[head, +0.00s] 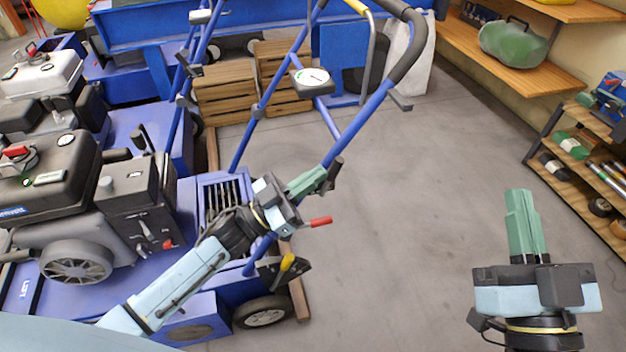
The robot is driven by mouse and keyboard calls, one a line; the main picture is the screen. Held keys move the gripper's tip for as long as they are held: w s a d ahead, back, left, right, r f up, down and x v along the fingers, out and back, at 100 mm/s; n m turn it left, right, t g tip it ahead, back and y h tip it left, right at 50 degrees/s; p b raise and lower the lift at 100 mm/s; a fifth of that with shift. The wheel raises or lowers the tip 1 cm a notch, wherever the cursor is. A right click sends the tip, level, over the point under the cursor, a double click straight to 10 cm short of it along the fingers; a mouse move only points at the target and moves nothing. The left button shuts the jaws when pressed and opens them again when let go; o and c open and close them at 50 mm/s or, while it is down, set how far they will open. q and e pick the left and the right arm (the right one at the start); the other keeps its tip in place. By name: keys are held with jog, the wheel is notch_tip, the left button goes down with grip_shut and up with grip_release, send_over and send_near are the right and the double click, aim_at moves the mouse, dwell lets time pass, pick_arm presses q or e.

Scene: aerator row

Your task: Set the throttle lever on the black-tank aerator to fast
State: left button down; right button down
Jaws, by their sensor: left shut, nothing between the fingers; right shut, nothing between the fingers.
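The black-tank aerator stands at the left, with its black tank (45,165) on a blue deck and a blue tubular handle rising to the right. My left gripper (318,178) is shut and empty, its green fingertips at the handle tube beside a small black clamp (334,172). I cannot tell whether they touch. A red-tipped lever (320,222) sticks out just below the gripper; its base is hidden behind the gripper. I cannot tell if it is the throttle lever, and no fast mark is readable. My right gripper (519,200) is shut and empty over open floor.
A round gauge (313,78) sits on the handle above. A yellow-tipped lever (287,263) is low by the wheel. A white-tank machine (42,73) stands behind at left. Wooden crates (225,92) are at the back, shelves (520,60) at right. The middle floor is clear.

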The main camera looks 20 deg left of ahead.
pick_arm(q)
jog(key=shift+w+d, duration=0.1)
pick_arm(e)
jog(key=shift+s+r+y, duration=0.1)
jog(key=shift+r+y, duration=0.2)
pick_arm(q)
jog(key=shift+w+d+p, duration=0.3)
jog(key=shift+p, duration=0.85)
jog(key=shift+d+f+g+y, duration=0.1)
jog(key=shift+g+y, duration=0.2)
pick_arm(e)
notch_tip(320, 180, down, 9)
jog(key=w+d+g+h, duration=0.1)
jog(key=g+h, duration=0.1)
jog(key=g, duration=0.4)
jog(key=shift+h, duration=0.3)
jog(key=shift+d+f, duration=0.1)
jog(key=shift+f, duration=0.05)
